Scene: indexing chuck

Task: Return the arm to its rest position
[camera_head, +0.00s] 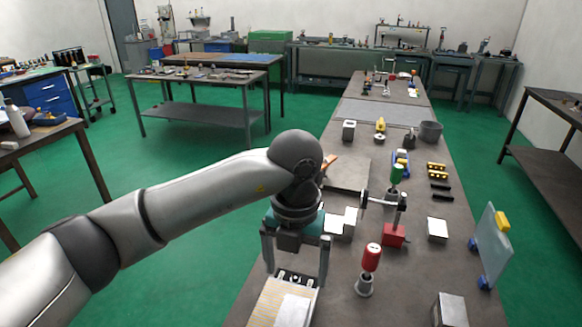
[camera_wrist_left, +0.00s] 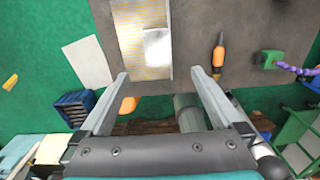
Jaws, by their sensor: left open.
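My left arm (camera_head: 180,210) reaches in from the left over the near end of the long workbench (camera_head: 345,265). My left gripper (camera_head: 296,272) points down with its two fingers spread and nothing between them. Below it lies a striped yellow-and-white plate (camera_head: 268,302) with a pale metal block on it. In the left wrist view the open fingers (camera_wrist_left: 158,74) show apart, with the striped plate (camera_wrist_left: 128,32) and the shiny block (camera_wrist_left: 157,46) beyond them. My right gripper is in neither view.
A red-handled tool (camera_head: 371,258) stands upright right of the gripper. Beyond it are a red-based fixture (camera_head: 393,236) with a green-topped part (camera_head: 397,173), and white blocks (camera_head: 334,223). A clear panel (camera_head: 491,245) stands at the bench's right edge. Green floor (camera_head: 180,300) is open at left.

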